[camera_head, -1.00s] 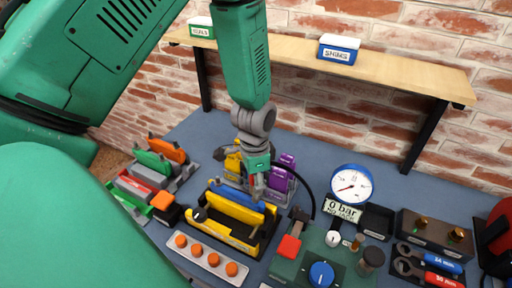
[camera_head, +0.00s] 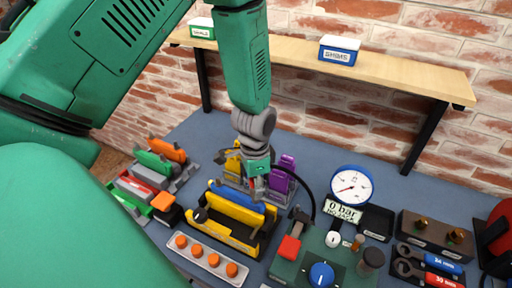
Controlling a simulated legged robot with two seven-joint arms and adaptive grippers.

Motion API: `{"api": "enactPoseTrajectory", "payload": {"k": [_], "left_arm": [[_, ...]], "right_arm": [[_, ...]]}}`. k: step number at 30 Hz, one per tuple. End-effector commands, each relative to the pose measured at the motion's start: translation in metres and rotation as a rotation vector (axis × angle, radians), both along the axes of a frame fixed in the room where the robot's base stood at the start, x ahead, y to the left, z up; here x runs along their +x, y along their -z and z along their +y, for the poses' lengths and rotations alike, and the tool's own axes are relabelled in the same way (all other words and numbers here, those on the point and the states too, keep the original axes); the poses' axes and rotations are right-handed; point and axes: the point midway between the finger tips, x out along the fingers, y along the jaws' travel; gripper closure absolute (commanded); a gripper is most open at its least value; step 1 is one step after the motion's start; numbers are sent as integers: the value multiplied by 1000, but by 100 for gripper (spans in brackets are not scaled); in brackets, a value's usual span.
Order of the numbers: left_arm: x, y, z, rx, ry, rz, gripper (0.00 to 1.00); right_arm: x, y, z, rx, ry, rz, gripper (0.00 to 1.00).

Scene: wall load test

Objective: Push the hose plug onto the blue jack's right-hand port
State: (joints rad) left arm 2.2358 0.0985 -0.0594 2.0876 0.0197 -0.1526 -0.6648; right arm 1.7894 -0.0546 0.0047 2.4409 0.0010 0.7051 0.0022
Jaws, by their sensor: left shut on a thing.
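The blue jack (camera_head: 232,188) shows as a blue strip behind a yellow bar in the yellow and black frame (camera_head: 228,231) on the bench. Its ports are too small to make out. My left gripper (camera_head: 259,192) points down at the right end of the blue jack, shut on the hose plug, which its fingers mostly hide. The black hose (camera_head: 307,190) curves from behind the gripper down to the right. I cannot tell whether the plug touches the port. My right gripper is out of view.
Purple (camera_head: 284,172) and yellow pieces stand close behind the gripper. A green panel with a red-handled lever (camera_head: 289,247), blue knob (camera_head: 321,274) and gauge (camera_head: 350,186) reading near 0 bar is to the right. A strip with orange knobs (camera_head: 213,259) lies in front.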

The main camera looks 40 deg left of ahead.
Motion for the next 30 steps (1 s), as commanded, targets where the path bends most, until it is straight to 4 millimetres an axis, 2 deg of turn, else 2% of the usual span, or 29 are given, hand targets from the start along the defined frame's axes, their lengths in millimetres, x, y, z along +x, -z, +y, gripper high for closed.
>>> {"api": "enactPoseTrajectory", "payload": {"k": [15, 25, 26, 27, 28, 30], "left_arm": [[0, 17, 0, 0, 0, 0, 100], [0, 18, 0, -1, 0, -1, 100], [0, 18, 0, -1, 0, -1, 67], [0, 18, 0, -1, 0, -1, 53], [0, 18, 0, 0, 0, 0, 46], [0, 18, 0, 0, 0, 0, 46]], "right_arm": [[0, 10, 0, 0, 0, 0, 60], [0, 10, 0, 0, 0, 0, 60], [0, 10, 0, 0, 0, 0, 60], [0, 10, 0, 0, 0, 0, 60], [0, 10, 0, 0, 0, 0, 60], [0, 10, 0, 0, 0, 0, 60]]}}
